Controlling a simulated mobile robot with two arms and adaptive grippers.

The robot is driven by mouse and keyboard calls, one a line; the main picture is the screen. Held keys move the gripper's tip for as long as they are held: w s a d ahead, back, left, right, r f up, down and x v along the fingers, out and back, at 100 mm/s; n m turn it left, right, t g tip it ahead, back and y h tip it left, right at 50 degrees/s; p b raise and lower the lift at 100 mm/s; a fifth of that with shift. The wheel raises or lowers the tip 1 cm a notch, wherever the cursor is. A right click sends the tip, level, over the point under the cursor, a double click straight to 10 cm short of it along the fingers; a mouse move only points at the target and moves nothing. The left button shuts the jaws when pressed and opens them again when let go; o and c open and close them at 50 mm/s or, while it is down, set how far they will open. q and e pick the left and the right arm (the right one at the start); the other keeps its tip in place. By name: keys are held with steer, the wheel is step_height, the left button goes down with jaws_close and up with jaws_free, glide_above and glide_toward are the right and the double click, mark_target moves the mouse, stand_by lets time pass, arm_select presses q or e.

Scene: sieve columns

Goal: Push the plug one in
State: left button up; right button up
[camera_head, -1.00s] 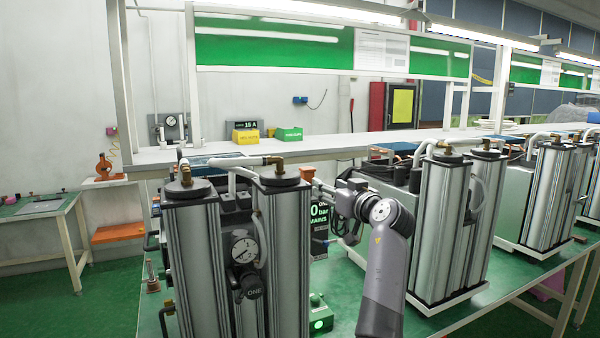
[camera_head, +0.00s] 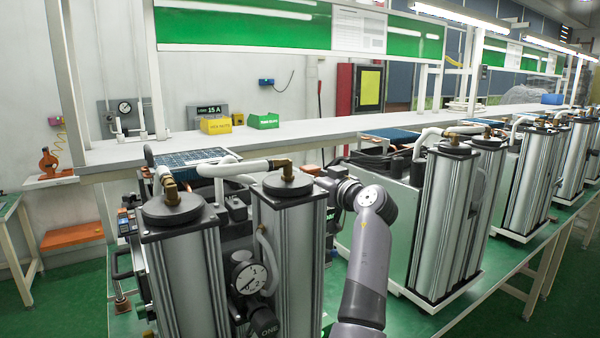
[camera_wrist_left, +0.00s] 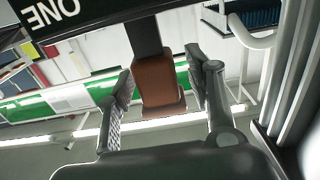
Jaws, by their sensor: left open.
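The plug that I take to be plug one is an orange-brown block (camera_wrist_left: 156,80) on a dark stem, below a dark panel lettered ONE (camera_wrist_left: 50,14), which appears upside down in the left wrist view. In the head view a small orange block (camera_head: 310,170) shows behind the right column of the nearest unit, partly hidden. My left gripper (camera_wrist_left: 160,68) is open, with one finger on each side of the orange-brown block. Gaps show beside it, so I see no clear grip. In the head view my left gripper (camera_head: 326,184) is partly hidden behind that column. My right gripper is not in view.
The nearest two-column unit (camera_head: 290,235) carries a round gauge (camera_head: 247,277) and a white hose. More column units (camera_head: 440,225) stand to the right on the green bench. A white shelf (camera_head: 300,136) with yellow (camera_head: 215,126) and green (camera_head: 263,121) bins runs behind.

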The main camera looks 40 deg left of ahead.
arm_select(q)
steer(key=shift+d+r, duration=0.1)
steer(key=shift+d, duration=0.15)
steer(key=shift+c, duration=0.5)
steer(key=shift+a, duration=0.1)
jaws_close()
